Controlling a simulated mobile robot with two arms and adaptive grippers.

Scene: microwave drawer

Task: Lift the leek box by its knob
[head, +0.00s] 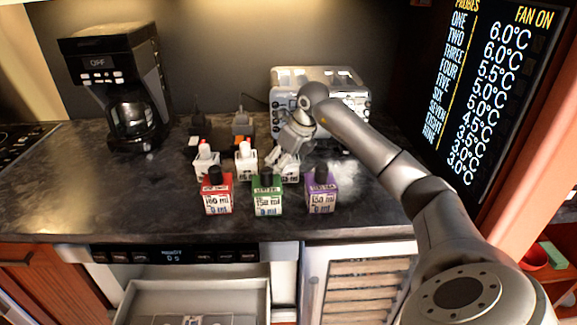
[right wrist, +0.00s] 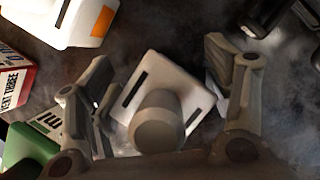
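Three white boxes with pale knobs stand in a row: a left one (head: 206,164), a middle one (head: 246,164) and a right one (head: 291,176). I cannot read which is labelled leek. My right gripper (head: 284,160) is over the right white box and hides much of it. In the right wrist view, this box (right wrist: 178,82) and its round knob (right wrist: 158,122) lie between the open fingers of my gripper (right wrist: 155,85). I see no clear finger contact with the knob. My left gripper is not in view.
Red (head: 217,195), green (head: 267,195) and purple (head: 321,193) dark-knobbed boxes stand close in front. A toaster (head: 322,80) is behind, and a coffee maker (head: 125,85) is at left. An open drawer (head: 190,297) is below the counter. The left counter is clear.

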